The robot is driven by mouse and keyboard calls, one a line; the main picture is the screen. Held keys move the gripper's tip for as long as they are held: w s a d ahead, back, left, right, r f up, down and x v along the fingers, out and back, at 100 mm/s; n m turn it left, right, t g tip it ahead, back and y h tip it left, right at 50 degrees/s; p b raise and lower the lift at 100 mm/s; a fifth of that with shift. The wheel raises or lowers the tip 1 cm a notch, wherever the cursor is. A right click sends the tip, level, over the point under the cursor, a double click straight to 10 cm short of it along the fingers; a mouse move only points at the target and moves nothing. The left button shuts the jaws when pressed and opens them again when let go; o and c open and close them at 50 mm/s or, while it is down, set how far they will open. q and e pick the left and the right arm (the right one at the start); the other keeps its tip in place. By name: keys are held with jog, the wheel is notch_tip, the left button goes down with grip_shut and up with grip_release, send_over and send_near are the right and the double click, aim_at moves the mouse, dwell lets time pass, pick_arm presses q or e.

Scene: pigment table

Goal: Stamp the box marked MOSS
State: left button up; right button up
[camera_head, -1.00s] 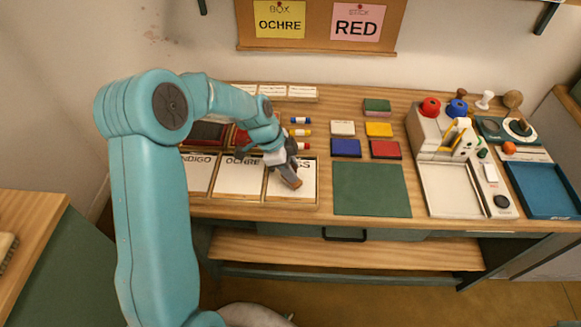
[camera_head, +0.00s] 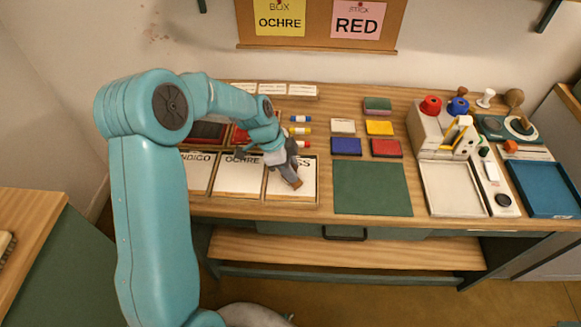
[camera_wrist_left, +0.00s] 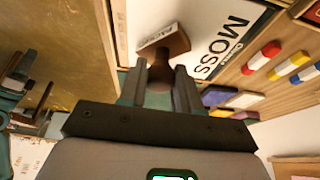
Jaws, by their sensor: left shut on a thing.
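My left gripper (camera_head: 289,171) is shut on a wooden stamp (camera_head: 296,183), which hangs over the white top of the rightmost box (camera_head: 309,178) in the front row. My arm hides part of that box's marking, leaving only its last letters in the head view. In the left wrist view the box (camera_wrist_left: 205,25) reads MOSS. There the stamp (camera_wrist_left: 165,45) sits between the fingers of my left gripper (camera_wrist_left: 159,78), with a small label on its block. I cannot tell whether the stamp touches the box. My right gripper is not in view.
Left of it stand boxes marked OCHRE (camera_head: 240,178) and INDIGO (camera_head: 198,175). Right of it lies a green mat (camera_head: 372,188), with blue (camera_head: 346,147), red (camera_head: 386,148) and yellow (camera_head: 379,128) pads behind. Colour sticks (camera_head: 300,131) lie behind the box. Notes on the board (camera_head: 320,45) read OCHRE and RED.

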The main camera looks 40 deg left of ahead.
pick_arm(q)
jog(key=shift+s+f+b, duration=0.1)
jog(key=shift+b, duration=0.3)
dwell(1.2)
jog(key=shift+r+p, duration=0.45)
jog(key=shift+r, duration=0.35)
jog(key=shift+r+p, duration=1.3)
jog(key=shift+r, duration=1.55)
jog(key=shift+f, duration=0.1)
